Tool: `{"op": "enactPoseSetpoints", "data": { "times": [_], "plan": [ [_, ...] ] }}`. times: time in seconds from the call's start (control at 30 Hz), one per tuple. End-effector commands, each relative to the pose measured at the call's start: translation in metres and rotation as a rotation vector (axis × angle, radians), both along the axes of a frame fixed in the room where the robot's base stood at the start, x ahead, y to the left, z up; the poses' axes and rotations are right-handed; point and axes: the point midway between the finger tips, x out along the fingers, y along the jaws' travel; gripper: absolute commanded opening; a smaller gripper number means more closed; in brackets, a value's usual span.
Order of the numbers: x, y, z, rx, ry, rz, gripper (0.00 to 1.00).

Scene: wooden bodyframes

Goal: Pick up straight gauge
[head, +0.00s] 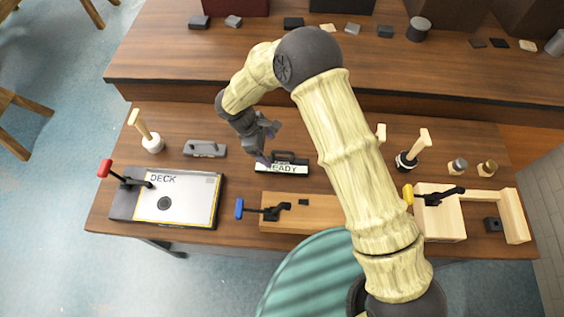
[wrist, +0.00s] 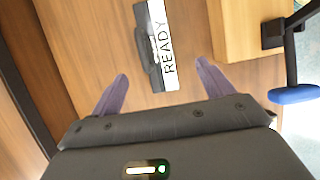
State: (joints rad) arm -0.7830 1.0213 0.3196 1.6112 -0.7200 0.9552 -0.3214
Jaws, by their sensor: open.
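My gripper (head: 268,146) is open and empty, with its two purple fingers spread apart. In the wrist view the gripper (wrist: 162,70) has a dark bar (wrist: 147,42) and a white label reading READY (wrist: 168,45) between and beyond its fingertips. In the head view the dark bar (head: 284,155) has a raised handle and lies just behind the READY label (head: 283,169). A grey bar-shaped piece (head: 205,149) lies further left on the table. No piece is marked as the straight gauge, so I cannot tell for certain which it is.
A DECK board (head: 190,200) with a red-handled clamp is at left. A wooden block (head: 325,213) with a blue-handled clamp (head: 240,209) is in front. A wooden fixture with a yellow-handled clamp (head: 408,194) is at right. A brush-like tool (head: 152,143) stands at back left.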

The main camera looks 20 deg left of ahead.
Motion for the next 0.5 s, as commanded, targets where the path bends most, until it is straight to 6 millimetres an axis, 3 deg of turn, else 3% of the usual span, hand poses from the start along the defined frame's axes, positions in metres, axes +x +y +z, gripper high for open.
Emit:
{"op": "enactPoseSetpoints", "data": {
  "times": [0.3,0.5],
  "plan": [
    [0.005,-0.02,-0.047,-0.003,0.002,0.0,0.8],
    [0.007,-0.022,-0.056,0.001,0.0,0.0,0.8]
  ]
}}
